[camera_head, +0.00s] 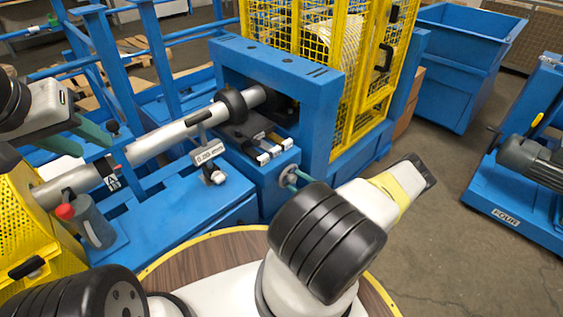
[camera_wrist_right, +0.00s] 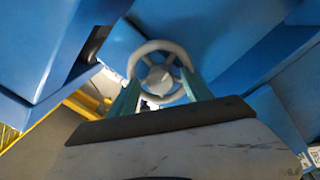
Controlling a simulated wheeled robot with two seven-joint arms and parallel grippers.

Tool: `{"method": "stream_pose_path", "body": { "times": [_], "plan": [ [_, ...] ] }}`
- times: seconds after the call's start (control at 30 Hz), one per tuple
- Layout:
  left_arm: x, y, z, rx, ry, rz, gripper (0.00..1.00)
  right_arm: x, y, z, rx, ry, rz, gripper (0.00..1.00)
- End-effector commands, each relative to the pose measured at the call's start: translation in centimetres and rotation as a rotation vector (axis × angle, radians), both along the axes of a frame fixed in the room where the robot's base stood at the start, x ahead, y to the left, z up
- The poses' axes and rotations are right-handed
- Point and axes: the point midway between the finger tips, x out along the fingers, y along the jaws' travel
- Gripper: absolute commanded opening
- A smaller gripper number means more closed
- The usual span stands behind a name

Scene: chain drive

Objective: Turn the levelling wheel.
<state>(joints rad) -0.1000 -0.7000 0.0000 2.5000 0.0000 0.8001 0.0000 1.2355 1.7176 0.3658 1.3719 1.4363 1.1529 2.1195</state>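The levelling wheel (camera_wrist_right: 160,72), a pale grey ring with spokes and a hub, faces the right wrist camera. In the head view only a small part of it (camera_head: 288,172) shows at the end of the blue block. My right gripper (camera_wrist_right: 161,78) has its two teal fingers apart, with the tips overlapping the left and right sides of the rim. Whether they touch it is unclear. In the head view, my right arm hides most of this gripper (camera_head: 302,180). My left gripper (camera_head: 82,138) has its green fingers apart, above the grey shaft's left part, holding nothing visible.
A grey shaft (camera_head: 150,143) runs into a blue frame (camera_head: 278,68). A small sign (camera_head: 207,151) reads about 0.20 mm. A yellow mesh guard (camera_head: 335,40) stands behind. A blue bin (camera_head: 450,70) and a motor stand (camera_head: 515,200) are at right, with open floor between.

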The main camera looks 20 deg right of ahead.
Motion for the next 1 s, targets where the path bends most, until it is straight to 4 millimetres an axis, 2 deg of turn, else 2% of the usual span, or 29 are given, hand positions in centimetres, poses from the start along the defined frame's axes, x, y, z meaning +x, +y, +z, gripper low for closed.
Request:
{"method": "stream_pose_path", "body": {
  "times": [0.37, 0.73, 1.0],
  "plan": [
    [0.0, 0.0, 0.0, 0.0, 0.0, 0.0, 0.36, -0.4, -0.1, 0.0, 0.001, -0.002, 0.001, 0.59],
    [0.0, 0.0, 0.0, 0.0, 0.0, 0.0, 0.36, -5.8, -2.4, 0.0, 0.0, -0.001, -0.001, 0.59],
    [0.0, 0.0, 0.0, 0.0, 0.0, 0.0, 0.36, -7.2, -2.9, 0.1, 0.001, -0.002, 0.001, 0.59]
  ]
}}
